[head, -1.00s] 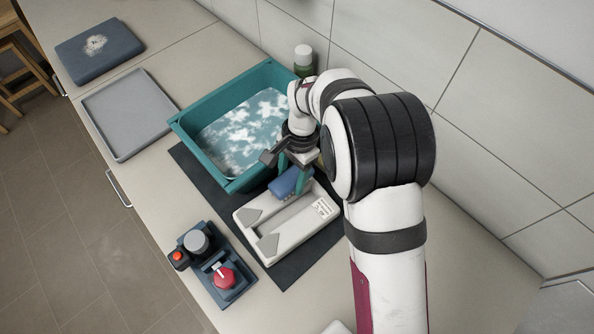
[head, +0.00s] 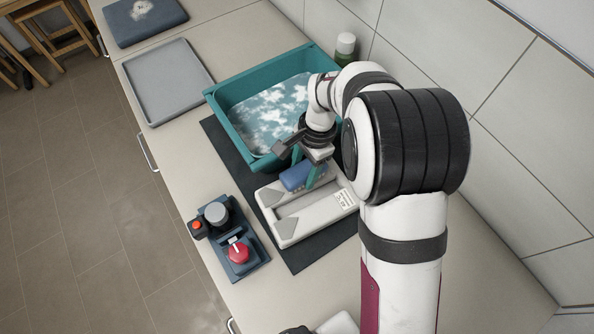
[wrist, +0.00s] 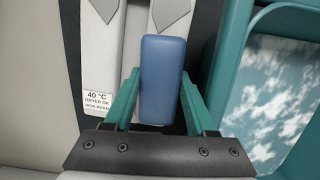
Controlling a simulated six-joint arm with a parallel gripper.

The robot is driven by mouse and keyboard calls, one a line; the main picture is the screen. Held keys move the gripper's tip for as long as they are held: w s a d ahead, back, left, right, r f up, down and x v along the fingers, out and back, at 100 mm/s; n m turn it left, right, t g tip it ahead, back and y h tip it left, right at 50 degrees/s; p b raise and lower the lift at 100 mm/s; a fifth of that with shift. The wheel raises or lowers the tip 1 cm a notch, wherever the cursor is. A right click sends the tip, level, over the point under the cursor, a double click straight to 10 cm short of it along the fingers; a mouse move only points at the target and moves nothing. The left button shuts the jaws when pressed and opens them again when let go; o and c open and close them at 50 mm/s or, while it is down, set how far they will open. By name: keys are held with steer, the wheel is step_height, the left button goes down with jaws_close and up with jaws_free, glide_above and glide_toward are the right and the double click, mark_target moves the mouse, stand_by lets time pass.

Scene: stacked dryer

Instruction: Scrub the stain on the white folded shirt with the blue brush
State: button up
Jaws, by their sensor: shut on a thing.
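The blue brush (head: 301,178) is held in my gripper (head: 307,168). In the wrist view the blue brush (wrist: 163,80) stands between two teal fingers, and my gripper (wrist: 160,92) is shut on it. The white folded shirt (head: 317,222) lies below the brush on a dark mat. The shirt (wrist: 103,50) also shows in the wrist view, with a care label reading 40 °C. The brush is over the shirt's far part; I cannot tell whether it touches the cloth. I cannot make out the stain.
A teal basin (head: 222,105) of foamy water stands just behind the shirt. A small device with a red knob (head: 238,251) is at the left. Beyond are a grey tray (head: 137,78), a dark folded cloth (head: 165,26) and a green bottle (head: 345,47). A tiled wall borders the right.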

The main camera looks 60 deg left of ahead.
steer(key=shift+w+d+f, duration=0.1)
steer(key=shift+w+d, duration=0.05)
steer(key=shift+w, duration=1.15)
steer(key=shift+w+d+f, duration=0.1)
steer(key=shift+w+d, duration=0.05)
steer(key=shift+w, duration=1.15)
steer(key=shift+r, duration=3.1)
steer(key=shift+r, duration=1.5)
